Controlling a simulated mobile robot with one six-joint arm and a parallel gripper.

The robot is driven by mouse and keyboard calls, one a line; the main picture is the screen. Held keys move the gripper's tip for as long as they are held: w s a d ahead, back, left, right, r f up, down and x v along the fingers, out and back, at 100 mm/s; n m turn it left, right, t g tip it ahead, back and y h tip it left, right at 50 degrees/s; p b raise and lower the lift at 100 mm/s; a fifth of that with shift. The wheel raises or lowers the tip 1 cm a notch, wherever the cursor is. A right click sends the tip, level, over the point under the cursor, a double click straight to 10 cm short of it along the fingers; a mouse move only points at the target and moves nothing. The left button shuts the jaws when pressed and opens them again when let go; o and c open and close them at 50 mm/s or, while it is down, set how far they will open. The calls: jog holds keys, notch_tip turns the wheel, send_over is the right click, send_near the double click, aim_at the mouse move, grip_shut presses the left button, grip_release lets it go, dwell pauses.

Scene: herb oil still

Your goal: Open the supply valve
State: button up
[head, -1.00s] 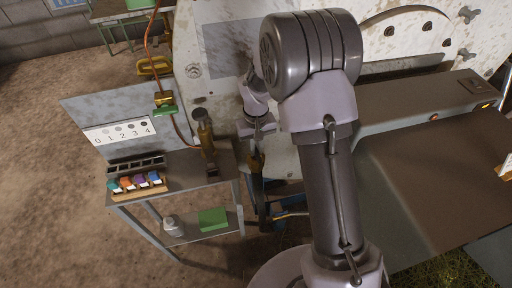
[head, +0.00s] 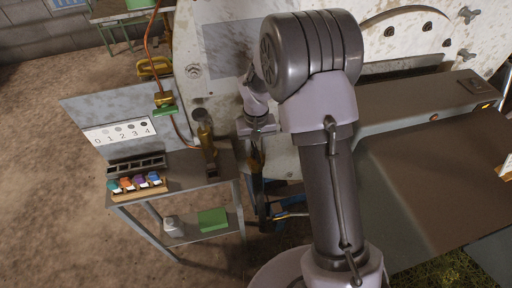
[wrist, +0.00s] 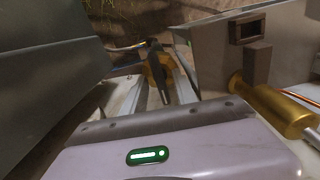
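My gripper (head: 256,158) points down beside the small side table, in front of the big pale vessel. In the wrist view its grey housing with a green light fills the bottom. Just beyond the housing is a brass-yellow piece with a dark lever-like bar (wrist: 157,70); I cannot tell whether it is a valve or whether my fingers touch it. My fingertips are not clear. A brass fitting with a green handle (head: 165,109) sits on the copper line at the panel. No label shows which part is the supply valve.
The side table (head: 190,178) carries a brass cylinder (head: 206,130), coloured bottles in a rack (head: 137,184) and a numbered panel (head: 120,131). A green block (head: 213,218) lies on its lower shelf. The floor at left is clear.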

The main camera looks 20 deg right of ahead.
aim_at(256, 150)
notch_tip(256, 150, up, 17)
jog(key=p, duration=0.6)
jog(key=shift+r, duration=0.2)
